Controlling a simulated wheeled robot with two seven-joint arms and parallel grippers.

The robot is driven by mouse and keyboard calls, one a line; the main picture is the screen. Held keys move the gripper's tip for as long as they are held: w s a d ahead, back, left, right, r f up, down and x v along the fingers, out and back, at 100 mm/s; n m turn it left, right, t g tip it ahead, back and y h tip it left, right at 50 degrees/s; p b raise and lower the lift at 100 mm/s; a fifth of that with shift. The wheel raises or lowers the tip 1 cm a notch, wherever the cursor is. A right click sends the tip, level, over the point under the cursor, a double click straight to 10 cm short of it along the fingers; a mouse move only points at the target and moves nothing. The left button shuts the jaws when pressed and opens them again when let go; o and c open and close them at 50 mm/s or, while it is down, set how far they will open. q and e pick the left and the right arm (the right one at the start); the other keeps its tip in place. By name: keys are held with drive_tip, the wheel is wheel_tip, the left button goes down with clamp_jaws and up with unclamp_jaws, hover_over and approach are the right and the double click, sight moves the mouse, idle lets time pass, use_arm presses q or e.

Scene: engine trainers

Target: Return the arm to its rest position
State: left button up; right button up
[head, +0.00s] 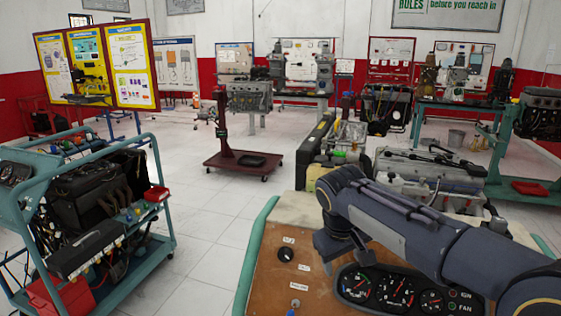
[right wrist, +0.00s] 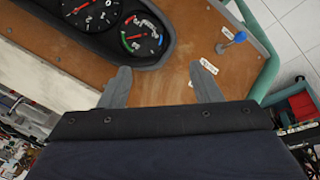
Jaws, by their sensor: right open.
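My right arm (head: 430,225) reaches in from the right over a brown wooden control panel (head: 265,285). My right gripper (head: 342,256) points down above the panel, left of the arm. In the right wrist view, its two grey fingers (right wrist: 160,84) are spread apart with only bare panel between them, so it is open and empty. The gap between fingertips and panel is hard to judge. The panel carries a dark gauge cluster (head: 400,290), a black round knob (head: 286,254) and a small switch (head: 294,303). My left gripper is not in view.
A blue-tipped switch (right wrist: 235,40) stands on the panel beyond the fingers. An engine (head: 430,170) sits behind the panel, partly hidden by my arm. A teal-framed engine trainer (head: 90,215) stands at left. Tiled floor (head: 205,220) is clear between them.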

drive_tip(key=s+d+f+m+y, duration=0.1)
drive_tip(key=s+d+m+y, duration=0.1)
drive_tip(key=s+d, duration=0.45)
drive_tip(key=s+d+f+m+y, duration=0.1)
drive_tip(key=s+d+y, duration=0.15)
drive_tip(key=s, duration=0.75)
drive_tip(key=s+f+m+t, duration=0.1)
drive_tip(key=s+f, duration=0.1)
drive_tip(key=s, duration=0.4)
drive_tip(key=s+a+f+m+t+y, duration=0.1)
drive_tip(key=s+f+m, duration=0.1)
drive_tip(key=s, duration=0.4)
drive_tip(key=shift+a+f+t, duration=0.3)
drive_tip(key=shift+f, duration=0.55)
